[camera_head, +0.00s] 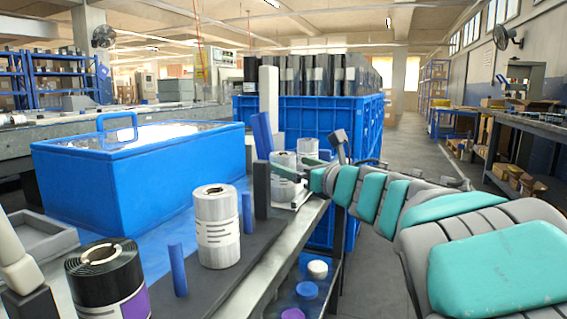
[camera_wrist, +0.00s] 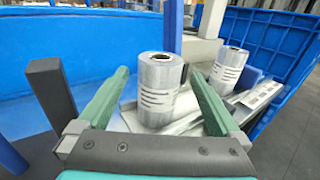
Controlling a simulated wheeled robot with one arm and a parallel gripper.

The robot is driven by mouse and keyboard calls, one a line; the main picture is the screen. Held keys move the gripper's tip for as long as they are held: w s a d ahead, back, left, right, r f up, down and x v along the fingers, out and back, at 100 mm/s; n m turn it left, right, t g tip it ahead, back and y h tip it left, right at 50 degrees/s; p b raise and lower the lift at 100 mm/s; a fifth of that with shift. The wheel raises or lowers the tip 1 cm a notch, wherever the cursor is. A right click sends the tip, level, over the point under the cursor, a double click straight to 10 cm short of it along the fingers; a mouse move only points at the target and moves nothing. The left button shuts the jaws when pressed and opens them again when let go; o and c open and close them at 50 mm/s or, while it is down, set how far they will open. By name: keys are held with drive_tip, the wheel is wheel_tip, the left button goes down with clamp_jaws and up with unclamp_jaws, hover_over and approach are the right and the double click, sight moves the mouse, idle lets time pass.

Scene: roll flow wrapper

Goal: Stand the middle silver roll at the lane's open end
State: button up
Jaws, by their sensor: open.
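Three silver rolls with white labels show in the head view. The nearest (camera_head: 217,228) stands upright on a dark grey strip (camera_head: 228,277). The middle one (camera_head: 283,161) stands farther back, partly hidden by my gripper (camera_head: 300,170). The far one (camera_head: 307,146) is just behind it. In the wrist view the middle roll (camera_wrist: 158,90) stands upright between the green fingers of my gripper (camera_wrist: 160,82), which are open around it with gaps showing at both sides. The far roll (camera_wrist: 227,68) stands behind to the right, outside the jaws, on a metal surface.
A black roll (camera_head: 106,282) stands at the front left. Blue posts (camera_head: 177,269) and a dark post (camera_head: 262,190) rise along the strip; the dark post (camera_wrist: 53,97) is left of my gripper. A blue bin (camera_head: 140,180) stands left, a blue crate (camera_head: 364,118) behind.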

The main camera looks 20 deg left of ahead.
drive_tip(key=shift+v, duration=2.4)
